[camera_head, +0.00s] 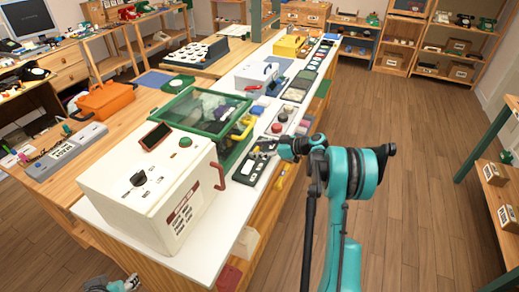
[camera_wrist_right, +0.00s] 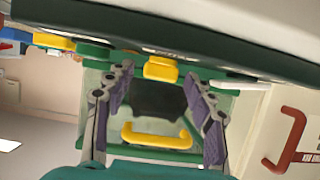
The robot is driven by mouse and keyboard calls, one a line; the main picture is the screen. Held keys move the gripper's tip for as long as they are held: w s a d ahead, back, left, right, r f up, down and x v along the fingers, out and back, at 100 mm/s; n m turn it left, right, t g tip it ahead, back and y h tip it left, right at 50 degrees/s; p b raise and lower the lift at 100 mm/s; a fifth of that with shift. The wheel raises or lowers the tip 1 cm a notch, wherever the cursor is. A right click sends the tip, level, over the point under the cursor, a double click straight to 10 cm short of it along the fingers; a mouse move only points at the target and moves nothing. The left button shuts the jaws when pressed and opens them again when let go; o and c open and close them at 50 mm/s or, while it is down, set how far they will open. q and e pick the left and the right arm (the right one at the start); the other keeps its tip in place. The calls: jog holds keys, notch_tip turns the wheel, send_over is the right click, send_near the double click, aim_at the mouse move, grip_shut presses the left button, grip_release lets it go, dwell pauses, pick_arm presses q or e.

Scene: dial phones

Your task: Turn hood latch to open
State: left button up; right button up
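The hood is a green-framed case with a clear lid (camera_head: 203,108), behind the white box. Yellow parts show on its right side (camera_head: 241,129). In the right wrist view a small yellow latch-like block (camera_wrist_right: 160,68) sits on the green rim, and a yellow bar handle (camera_wrist_right: 157,141) shows below it. My right gripper (camera_head: 287,148) is right of the hood. In the right wrist view its fingers (camera_wrist_right: 158,76) are spread, with the yellow block in line between the tips; I cannot tell if they touch it. My left gripper (camera_head: 129,283) is partly cut off at the bottom edge.
A large white box (camera_head: 150,185) with a red handle (camera_head: 218,176) stands in front of the hood; the handle also shows in the right wrist view (camera_wrist_right: 288,138). A black panel (camera_head: 256,163) and round buttons lie near the bench's right edge. The floor (camera_head: 425,200) at right is clear.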

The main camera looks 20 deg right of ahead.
jog(key=v, duration=1.2)
jog(key=shift+a, duration=0.1)
jog(key=s+a+r+m+g+h, duration=0.25)
jog(key=s+a, duration=0.25)
jog(key=a, duration=0.4)
jog(key=s+a+r+m+g+h, duration=0.1)
jog(key=s+a+r+m+h, duration=0.15)
jog(key=s+a, duration=0.45)
jog(key=s+a+f+m+h, duration=0.1)
jog(key=s+a, duration=0.3)
jog(key=s, duration=0.4)
jog(key=s+a+f+m+h, duration=0.2)
jog(key=s+a+h, duration=0.1)
jog(key=s, duration=0.5)
jog(key=shift+s+a+m+t, duration=0.15)
jog(key=shift+a+m+t, duration=0.25)
jog(key=shift+a, duration=0.3)
